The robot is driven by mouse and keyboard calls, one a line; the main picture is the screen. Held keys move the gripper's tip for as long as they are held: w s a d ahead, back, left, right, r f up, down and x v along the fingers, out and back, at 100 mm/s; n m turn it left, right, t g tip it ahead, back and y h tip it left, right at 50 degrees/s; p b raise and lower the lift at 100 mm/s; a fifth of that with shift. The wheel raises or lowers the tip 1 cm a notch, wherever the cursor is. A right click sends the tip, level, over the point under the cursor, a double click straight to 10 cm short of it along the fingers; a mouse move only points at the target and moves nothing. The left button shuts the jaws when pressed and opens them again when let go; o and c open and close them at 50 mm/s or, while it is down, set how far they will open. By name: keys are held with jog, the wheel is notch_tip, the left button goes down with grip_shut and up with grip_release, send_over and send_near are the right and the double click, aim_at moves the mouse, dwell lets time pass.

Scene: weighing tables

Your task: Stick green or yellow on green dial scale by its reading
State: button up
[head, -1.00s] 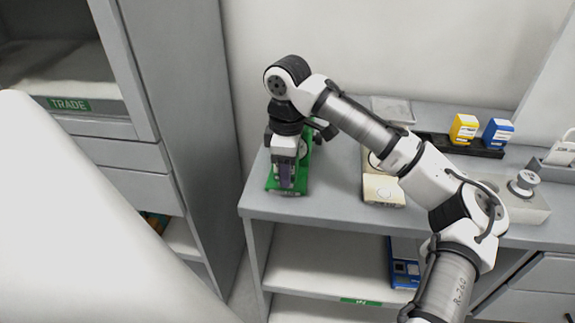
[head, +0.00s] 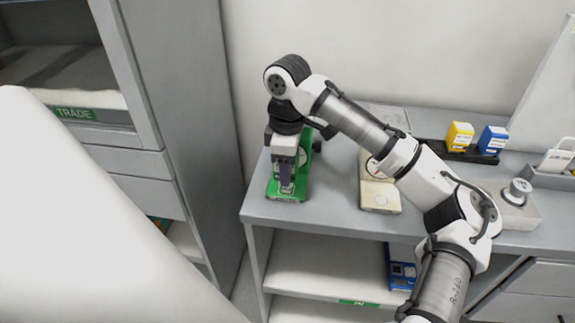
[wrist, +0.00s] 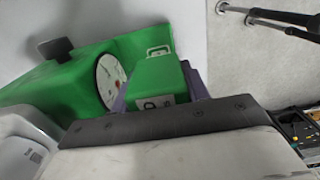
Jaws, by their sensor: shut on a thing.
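The green dial scale (head: 290,197) stands at the left end of the grey table. Its white dial (wrist: 110,80) faces partly toward the wrist camera; the reading is too small to make out. My gripper (head: 286,178) points down over the scale and hides much of it in the head view. Its purple fingers are shut on a green block (wrist: 157,83) with a small pale marking on top and a white label on its end. The block is right beside the scale's dial; I cannot tell whether it touches the scale. A yellow block (head: 459,136) stands in the black rack (head: 432,145).
A blue block (head: 492,140) shares the rack. A cream scale (head: 380,197) stands right of the green one, partly behind my arm. A grey scale (head: 520,212) is farther right. A grey cabinet (head: 190,80) rises left of the table. Bare tabletop (head: 335,195) separates the green and cream scales.

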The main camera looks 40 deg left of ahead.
jog(key=shift+r+p, duration=1.8)
jog(key=shift+r, duration=0.3)
jog(key=shift+f, duration=0.1)
